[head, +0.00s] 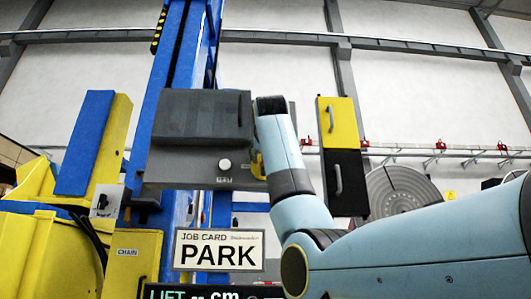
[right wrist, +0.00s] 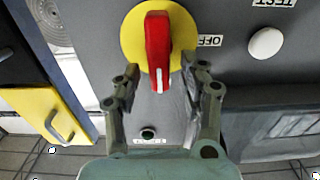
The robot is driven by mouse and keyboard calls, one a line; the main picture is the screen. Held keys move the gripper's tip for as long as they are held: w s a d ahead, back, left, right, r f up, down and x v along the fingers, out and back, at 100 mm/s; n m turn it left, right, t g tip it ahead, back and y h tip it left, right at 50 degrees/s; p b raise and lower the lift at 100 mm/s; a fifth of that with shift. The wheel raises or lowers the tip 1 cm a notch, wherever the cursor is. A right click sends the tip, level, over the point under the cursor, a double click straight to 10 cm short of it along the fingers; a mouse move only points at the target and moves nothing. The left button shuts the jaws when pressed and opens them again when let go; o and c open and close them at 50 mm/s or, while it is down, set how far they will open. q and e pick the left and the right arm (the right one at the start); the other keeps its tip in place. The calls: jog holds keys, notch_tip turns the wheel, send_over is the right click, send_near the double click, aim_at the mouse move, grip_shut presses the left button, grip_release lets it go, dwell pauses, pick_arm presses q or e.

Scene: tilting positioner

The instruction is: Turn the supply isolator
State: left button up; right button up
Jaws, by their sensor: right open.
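The supply isolator's red handle (right wrist: 157,40) sits on a round yellow plate (right wrist: 130,38) on a grey panel. It stands upright in the right wrist view, with a white line on its lower end. An upside-down OFF label (right wrist: 209,41) is beside the plate. My right gripper (right wrist: 160,72) is open, its fingers on either side of the handle's lower end. I cannot tell whether they touch it. In the head view the yellow plate (head: 257,165) shows partly behind my right arm, and the red handle is hidden. My left gripper is not in view.
The grey control box (head: 185,168) carries a white round button (head: 225,165), under a dark hood (head: 200,117). A JOB CARD sign (head: 218,250) reads PARK below it. A yellow and black cabinet (head: 340,120) with handles stands to the right. Yellow machinery (head: 130,265) is at left.

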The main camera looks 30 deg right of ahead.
grip_shut()
jog(key=shift+n, duration=0.3)
jog(key=n, duration=0.1)
jog(key=n+p, duration=0.2)
jog(key=shift+w+a+n, duration=0.25)
jog(key=shift+a+n, duration=0.05)
jog(key=shift+a, duration=0.1)
jog(key=n+p, duration=0.2)
jog(key=n, duration=0.1)
jog(key=n+p, duration=0.1)
jog(key=n, duration=0.1)
jog(key=shift+w+a+f, duration=0.25)
jog(key=shift+a+f, duration=0.05)
jog(key=shift+a, duration=0.1)
jog(key=shift+w+a+f+n+p, duration=0.1)
jog(key=shift+f+n+p, duration=0.2)
jog(key=shift+n+p, duration=0.9)
jog(key=shift+a+f+n+p, duration=0.1)
jog(key=shift+f+n+p, duration=0.2)
jog(key=shift+n+p, duration=0.9)
jog(key=shift+w+a+f+n+p, duration=0.1)
jog(key=shift+f+n+p, duration=0.3)
jog(key=shift+n, duration=1.5)
